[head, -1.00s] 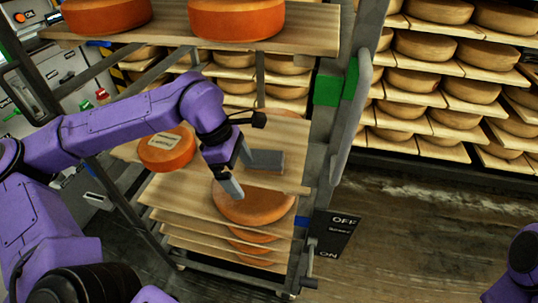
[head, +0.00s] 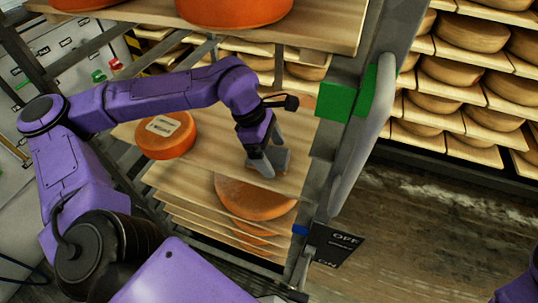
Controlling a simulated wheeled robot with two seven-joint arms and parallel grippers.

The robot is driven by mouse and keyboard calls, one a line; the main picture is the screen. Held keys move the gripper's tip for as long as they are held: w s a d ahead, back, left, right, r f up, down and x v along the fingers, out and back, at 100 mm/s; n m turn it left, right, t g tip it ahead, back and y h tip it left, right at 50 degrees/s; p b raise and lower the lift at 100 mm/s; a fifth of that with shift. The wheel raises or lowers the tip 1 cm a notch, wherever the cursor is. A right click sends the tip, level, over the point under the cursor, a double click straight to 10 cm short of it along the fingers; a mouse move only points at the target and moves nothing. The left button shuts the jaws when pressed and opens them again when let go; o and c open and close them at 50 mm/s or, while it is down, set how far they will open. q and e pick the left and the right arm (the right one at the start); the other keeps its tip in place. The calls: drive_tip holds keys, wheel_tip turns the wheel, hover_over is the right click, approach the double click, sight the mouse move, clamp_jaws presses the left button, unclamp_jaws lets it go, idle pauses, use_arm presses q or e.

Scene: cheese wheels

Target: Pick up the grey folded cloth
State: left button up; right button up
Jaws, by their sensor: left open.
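The grey folded cloth (head: 284,160) lies on a wooden shelf board (head: 215,150) of the rack, partly hidden behind my left gripper. My left gripper (head: 268,158) points down at the cloth, with its grey fingers apart and overlapping it in the head view. I cannot tell whether the fingers touch the cloth. My right gripper is out of view; only a bit of purple arm shows at the lower right edge.
An orange cheese wheel with a label (head: 166,134) sits left of the cloth on the same board. A tan wheel (head: 250,198) sits on a lower board. An upper board (head: 310,32) with orange wheels hangs above. The rack's post with a green block (head: 338,100) stands right.

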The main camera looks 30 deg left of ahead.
use_arm(q)
drive_tip(key=shift+d+f, duration=0.15)
drive_tip(key=shift+f, duration=0.35)
drive_tip(key=c, duration=1)
drive_tip(key=shift+c, duration=0.2)
drive_tip(key=shift+r, duration=0.1)
